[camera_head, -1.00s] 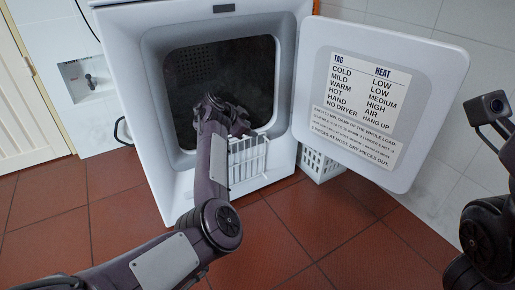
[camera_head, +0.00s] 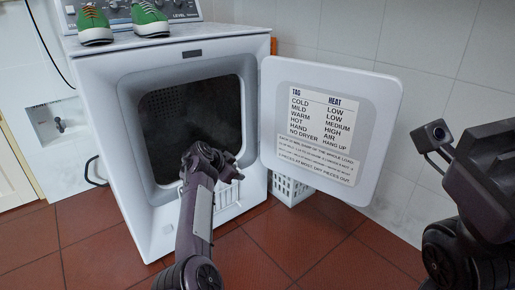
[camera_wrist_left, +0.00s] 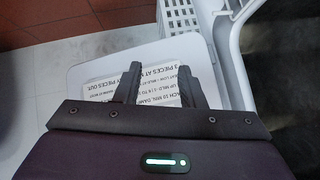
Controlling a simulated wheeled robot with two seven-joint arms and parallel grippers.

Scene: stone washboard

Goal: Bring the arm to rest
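My left arm reaches up from the bottom middle of the head view, and its wrist end (camera_head: 205,162) is in front of the dryer opening. The left gripper's fingers are hidden there. In the left wrist view the two fingers of my left gripper (camera_wrist_left: 161,72) stand apart with nothing between them, in front of the door's printed label. My right arm (camera_head: 478,225) is at the right edge of the head view. Its finger tips do not show.
The white dryer (camera_head: 110,170) has its door (camera_head: 375,100) swung open to the right. Green shoes (camera_head: 148,18) stand on top. A white basket (camera_head: 290,190) sits on the floor below the door. Red tiled floor (camera_head: 300,240) is clear in front.

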